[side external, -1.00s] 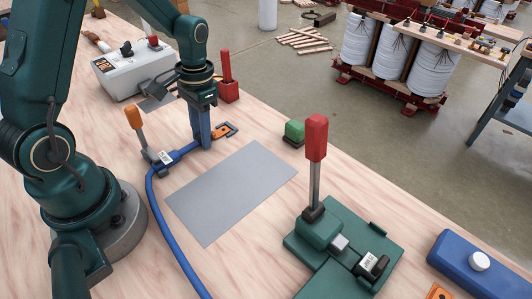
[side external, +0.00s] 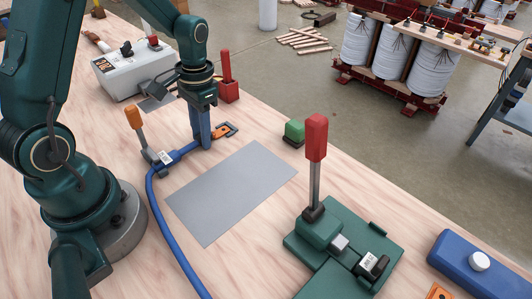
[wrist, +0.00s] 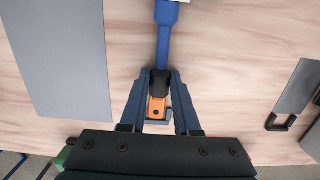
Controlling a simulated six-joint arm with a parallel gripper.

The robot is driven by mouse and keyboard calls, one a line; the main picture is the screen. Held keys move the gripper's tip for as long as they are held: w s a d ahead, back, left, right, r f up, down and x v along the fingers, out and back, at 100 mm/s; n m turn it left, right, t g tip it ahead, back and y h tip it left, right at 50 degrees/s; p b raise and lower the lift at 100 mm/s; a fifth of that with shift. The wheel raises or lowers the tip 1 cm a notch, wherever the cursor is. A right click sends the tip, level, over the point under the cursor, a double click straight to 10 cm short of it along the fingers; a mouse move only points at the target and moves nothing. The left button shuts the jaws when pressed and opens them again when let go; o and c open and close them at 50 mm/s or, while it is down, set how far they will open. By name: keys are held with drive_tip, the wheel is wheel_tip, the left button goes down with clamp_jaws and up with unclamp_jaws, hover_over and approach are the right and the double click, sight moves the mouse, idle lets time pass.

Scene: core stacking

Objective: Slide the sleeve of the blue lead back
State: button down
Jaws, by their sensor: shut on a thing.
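The blue lead (side external: 164,222) curves across the bench from the front edge to a clamp with an orange handle (side external: 133,117), where it carries a white tag. Beyond the clamp, its end lies under my gripper (side external: 203,143). In the wrist view the lead's blue end (wrist: 164,50) narrows to a black part (wrist: 160,82) and an orange piece (wrist: 156,106). My gripper's fingers (wrist: 160,85) flank the black part and are shut on the lead's end. Which part is the sleeve, and the exact contact, is partly hidden by the fingers.
A grey plate (side external: 230,192) lies flat beside the lead. A green base (side external: 345,250) with a red-handled lever stands at the front right. A small green block (side external: 294,131), a red block (side external: 229,91) and a light grey box (side external: 130,72) are nearby.

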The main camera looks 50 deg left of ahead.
sight(184, 148)
drive_tip(key=shift+s, duration=2.2)
drive_tip(key=c, duration=0.6)
unclamp_jaws()
drive_tip(key=shift+o, duration=0.2)
drive_tip(key=r, duration=0.5)
drive_tip(key=shift+w, duration=0.3)
drive_tip(key=s+d+r+t, duration=0.5)
drive_tip(key=d+r+t, duration=0.1)
drive_tip(key=d+r, duration=0.3)
drive_tip(key=shift+r+t, duration=0.4)
drive_tip(key=shift+r, duration=0.35)
